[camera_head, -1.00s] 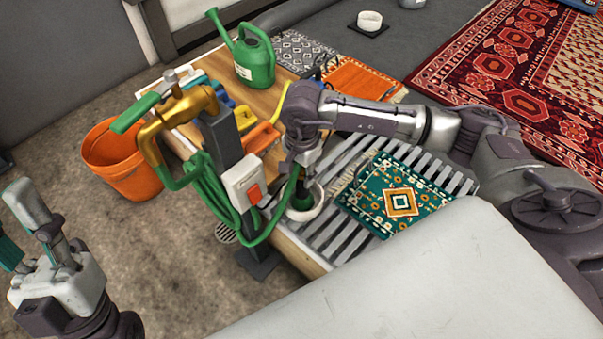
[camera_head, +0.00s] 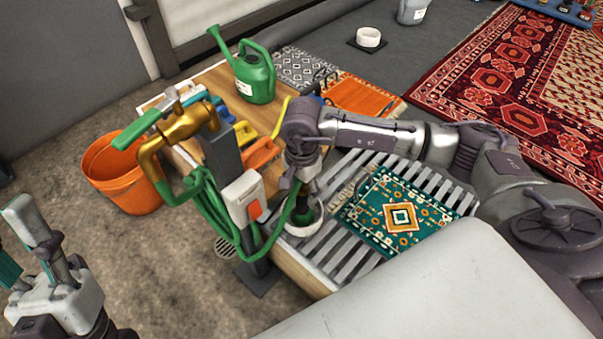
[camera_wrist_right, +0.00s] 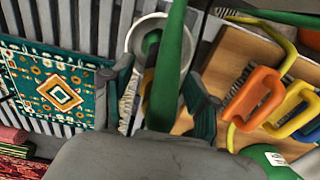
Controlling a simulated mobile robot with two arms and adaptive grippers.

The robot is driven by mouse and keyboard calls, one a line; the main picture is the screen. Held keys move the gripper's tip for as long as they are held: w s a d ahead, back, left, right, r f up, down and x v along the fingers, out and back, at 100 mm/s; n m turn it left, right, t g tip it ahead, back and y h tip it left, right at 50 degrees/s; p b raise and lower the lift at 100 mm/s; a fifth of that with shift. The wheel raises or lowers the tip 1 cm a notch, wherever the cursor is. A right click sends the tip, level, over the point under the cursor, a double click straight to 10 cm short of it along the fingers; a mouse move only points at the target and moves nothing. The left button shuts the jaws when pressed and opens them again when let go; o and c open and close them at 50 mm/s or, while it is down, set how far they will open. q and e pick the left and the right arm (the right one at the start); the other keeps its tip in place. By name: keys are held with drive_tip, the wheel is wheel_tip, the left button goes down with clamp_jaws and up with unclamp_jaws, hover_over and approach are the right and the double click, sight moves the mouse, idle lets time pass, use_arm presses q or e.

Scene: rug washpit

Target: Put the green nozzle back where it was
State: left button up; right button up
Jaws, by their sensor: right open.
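The green nozzle (camera_head: 304,214) stands in a white ring-shaped holder (camera_head: 292,229) at the slatted bench's front edge. In the right wrist view, a green shaft (camera_wrist_right: 170,70) runs between my right gripper's fingers, and the white holder (camera_wrist_right: 132,38) is just beyond. My right gripper (camera_head: 300,197) is directly above the holder, pointing down. Its fingers are apart on either side of the green shaft; the arm hides part of it in the head view. The green hose (camera_head: 207,207) hangs coiled on the tap post. My left gripper (camera_head: 22,240) is at the left edge, empty, fingers apart.
The tap post with a switch box (camera_head: 242,197) stands close left of the holder. A small teal rug (camera_head: 398,212) lies on the slats to the right. Orange, yellow and blue brushes (camera_head: 262,152) and a green watering can (camera_head: 254,78) are behind. An orange bucket (camera_head: 122,172) stands on the floor.

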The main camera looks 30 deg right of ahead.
wheel_tip(320, 180, up, 5)
drive_tip(key=shift+r+p, duration=0.15)
drive_tip(key=shift+p, duration=0.75)
wheel_tip(320, 180, up, 6)
drive_tip(key=shift+p, duration=0.85)
use_arm(q)
drive_tip(key=w+f+g+y, duration=0.3)
drive_tip(key=w+f+g, duration=0.6)
drive_tip(key=w+f, duration=0.1)
drive_tip(key=shift+d+f+g+y, duration=0.3)
drive_tip(key=shift+d+f+g, duration=0.1)
drive_tip(key=shift+d, duration=0.05)
use_arm(e)
drive_tip(key=shift+r, duration=0.4)
